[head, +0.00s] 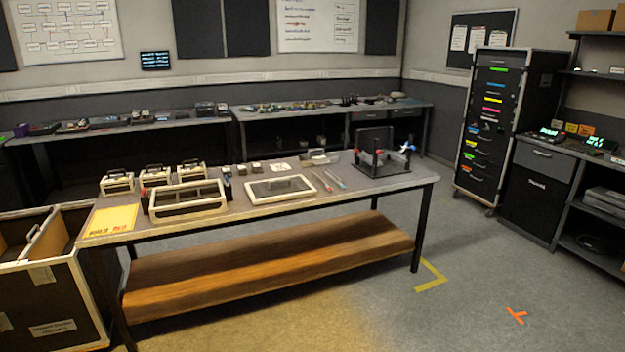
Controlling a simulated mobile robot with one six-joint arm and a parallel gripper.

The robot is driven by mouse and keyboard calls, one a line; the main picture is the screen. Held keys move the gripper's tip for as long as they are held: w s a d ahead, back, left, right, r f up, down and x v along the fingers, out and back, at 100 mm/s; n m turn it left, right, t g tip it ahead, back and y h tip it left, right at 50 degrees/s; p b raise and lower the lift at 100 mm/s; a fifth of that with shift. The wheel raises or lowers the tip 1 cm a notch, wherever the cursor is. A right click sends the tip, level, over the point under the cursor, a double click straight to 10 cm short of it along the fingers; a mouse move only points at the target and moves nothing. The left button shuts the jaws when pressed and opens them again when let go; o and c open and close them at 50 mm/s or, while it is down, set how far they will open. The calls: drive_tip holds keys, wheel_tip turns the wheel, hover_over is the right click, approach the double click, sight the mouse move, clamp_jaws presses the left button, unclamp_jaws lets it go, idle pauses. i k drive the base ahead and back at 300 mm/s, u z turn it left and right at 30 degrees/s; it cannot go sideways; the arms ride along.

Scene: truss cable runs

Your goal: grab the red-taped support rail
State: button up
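I cannot pick out a red-taped support rail for certain. Two thin rods lie on the central table (225,207), one reddish (322,181) and one bluish (335,180). A dark upright stand (375,143) at the table's right end has small red parts (379,153) low on its front and a blue-and-white piece (407,147) at its right side. These parts are too small to tell whether any is tape on a rail. My gripper is not in view.
A pale box frame (187,201), a white-rimmed tray (280,189) and a yellow sheet (111,220) lie on the table. An open case (50,310) stands at its left end. A drawer rack (492,120) stands back right. The floor right of the table is clear.

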sight(319, 181)
drive_tip(key=z, duration=0.05)
drive_tip(key=i, duration=1.2)
drive_tip(key=u, duration=0.3)
drive_tip(key=k, duration=0.65)
drive_tip(key=u, duration=0.45)
drive_tip(key=i, duration=1)
drive_tip(key=u, duration=0.3)
